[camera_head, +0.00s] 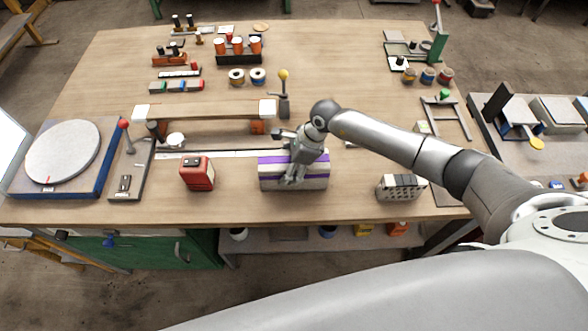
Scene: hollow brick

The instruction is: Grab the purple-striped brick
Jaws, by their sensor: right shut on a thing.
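The gripper hides part of the brick's middle. I cannot tell whether the brick rests on the table or is just lifted. My left gripper is not in view.
A lever with a yellow knob (284,76) and a wooden beam (205,111) are behind. The table's front edge is close.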

